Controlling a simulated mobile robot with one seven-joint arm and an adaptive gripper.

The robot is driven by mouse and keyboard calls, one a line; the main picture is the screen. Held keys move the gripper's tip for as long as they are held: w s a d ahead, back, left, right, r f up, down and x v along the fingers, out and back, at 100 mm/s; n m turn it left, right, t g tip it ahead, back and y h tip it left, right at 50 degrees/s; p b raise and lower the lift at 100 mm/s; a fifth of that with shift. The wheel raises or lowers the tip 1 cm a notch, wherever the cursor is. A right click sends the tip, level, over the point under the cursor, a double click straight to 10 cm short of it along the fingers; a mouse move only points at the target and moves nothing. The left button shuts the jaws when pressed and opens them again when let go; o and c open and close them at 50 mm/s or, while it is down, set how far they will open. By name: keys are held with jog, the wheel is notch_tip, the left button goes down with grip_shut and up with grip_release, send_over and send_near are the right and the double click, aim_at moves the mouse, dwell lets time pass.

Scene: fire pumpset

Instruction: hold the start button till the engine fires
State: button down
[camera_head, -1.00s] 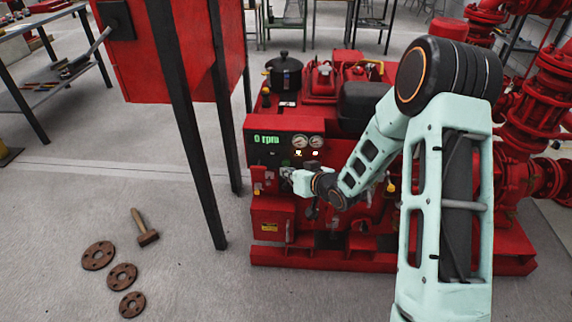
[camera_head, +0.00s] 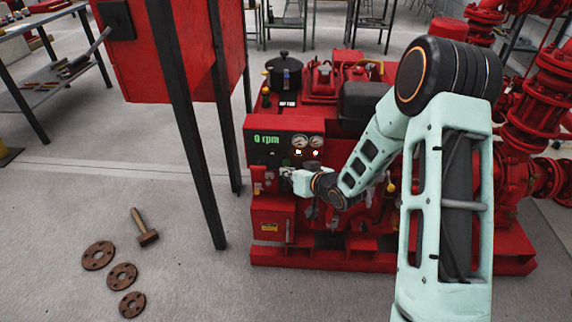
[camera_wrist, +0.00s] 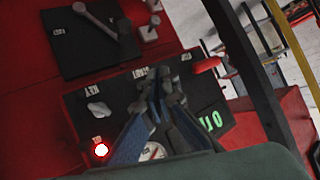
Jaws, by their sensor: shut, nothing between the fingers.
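The engine's control panel (camera_head: 256,156) is on the front of the red pumpset. Its green display (camera_head: 266,139) reads 0 rpm. My gripper (camera_head: 286,172) is at the lower part of this panel, fingers shut with nothing between them. A grey knob or key (camera_wrist: 98,108) and a lit red lamp (camera_wrist: 101,150) are beside the fingers.
Two round gauges (camera_head: 308,141) are right of the display. A red cabinet on black legs (camera_head: 183,130) stands left of the panel. A hammer (camera_head: 145,228) and rusty flanges (camera_head: 98,255) lie on the floor.

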jog(key=shift+w, duration=0.1)
jog(key=shift+w, duration=0.35)
jog(key=shift+w, duration=0.5)
dwell(1.6)
jog(key=shift+s, duration=0.15)
dwell(1.6)
jog(key=shift+s, duration=0.75)
jog(key=shift+s, duration=0.1)
jog(key=s+b, duration=0.1)
jog(key=s, duration=0.4)
jog(key=shift+w, duration=0.1)
